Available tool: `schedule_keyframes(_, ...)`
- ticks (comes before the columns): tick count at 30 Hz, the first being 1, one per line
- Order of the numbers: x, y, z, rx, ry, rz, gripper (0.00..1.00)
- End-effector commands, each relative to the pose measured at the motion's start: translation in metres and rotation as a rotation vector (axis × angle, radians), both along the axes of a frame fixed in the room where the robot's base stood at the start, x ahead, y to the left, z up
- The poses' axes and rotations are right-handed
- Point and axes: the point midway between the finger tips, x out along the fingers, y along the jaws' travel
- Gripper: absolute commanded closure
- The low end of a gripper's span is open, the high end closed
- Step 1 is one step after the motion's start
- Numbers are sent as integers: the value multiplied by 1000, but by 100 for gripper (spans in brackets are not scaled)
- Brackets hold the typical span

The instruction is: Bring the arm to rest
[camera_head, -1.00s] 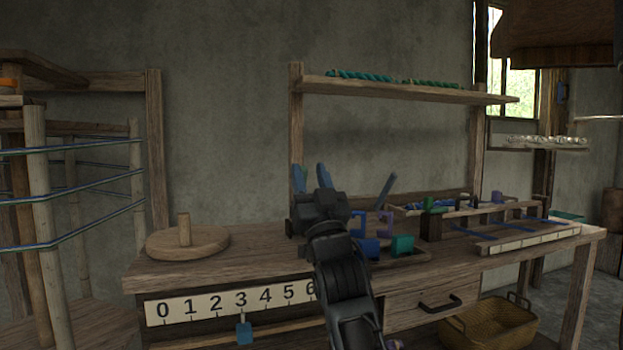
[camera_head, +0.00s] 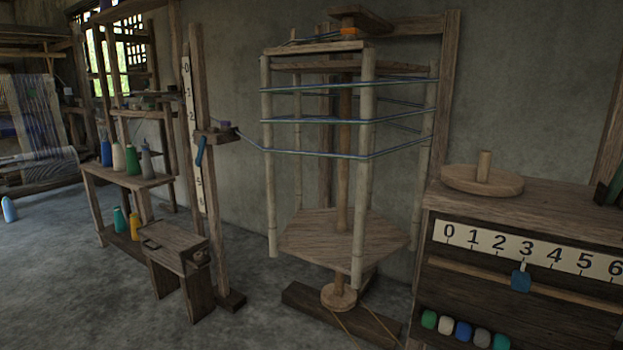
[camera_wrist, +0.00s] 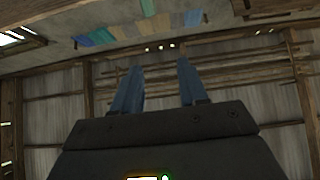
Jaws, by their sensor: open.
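My gripper (camera_wrist: 160,88) shows in the wrist view as two blue fingers standing apart with nothing between them. It points up towards the roof beams and wall boards, clear of any object. In the head view my gripper is out of the picture. The workbench (camera_head: 560,200) is at the right, with a round wooden disc and peg (camera_head: 483,178) on top. A number strip (camera_head: 530,252) runs along its front, with a blue tag (camera_head: 521,281) hanging below it.
A tall wooden reel frame (camera_head: 362,180) wound with blue yarn stands in the middle. Left of it are a post with a number strip (camera_head: 193,130), a small stool (camera_head: 172,245) and a shelf with bobbins (camera_head: 130,180). The grey floor (camera_head: 90,300) at front left is clear.

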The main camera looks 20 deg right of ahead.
Motion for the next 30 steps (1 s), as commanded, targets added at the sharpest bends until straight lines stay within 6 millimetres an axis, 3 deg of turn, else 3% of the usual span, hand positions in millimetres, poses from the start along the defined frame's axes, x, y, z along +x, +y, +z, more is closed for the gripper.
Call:
schedule_keyframes(5, 11, 27, -42, 28, 68, 59, 57)
schedule_keyframes(14, 12, 122, -159, 114, 269, 247, 57)
schedule_keyframes(23, -30, 219, -251, 202, 467, 431, 57)
schedule_keyframes(30, -88, 285, -301, 278, 625, 568, 57)
